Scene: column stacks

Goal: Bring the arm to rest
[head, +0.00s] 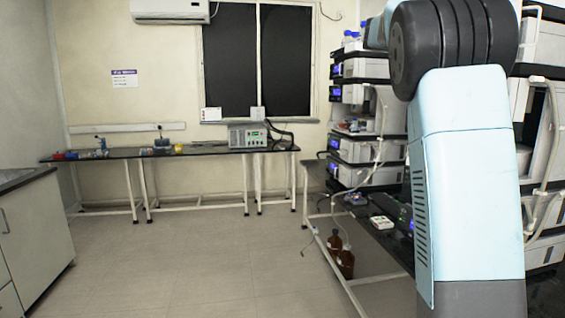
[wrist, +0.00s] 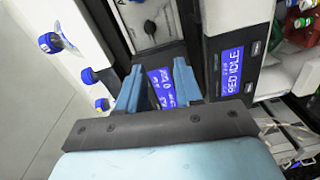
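My arm (head: 468,170) stands tall at the right of the head view, light blue with a black ribbed joint (head: 455,45) at its top. Its upper part bends away toward the instrument stacks, and my gripper is not clearly seen there. In the wrist view my gripper (wrist: 157,80) shows two blue fingers set apart, with nothing held between them. A small blue display (wrist: 161,88) shows in the gap behind the fingers. I cannot tell how far the fingertips are from that instrument.
Instrument stacks (head: 357,150) stand on a dark bench at the right, close to my arm. Blue-capped bottles (wrist: 90,75) show at left in the wrist view. Brown bottles (head: 345,262) sit below the bench. The floor (head: 220,265) at centre is clear; a cabinet (head: 35,235) stands left.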

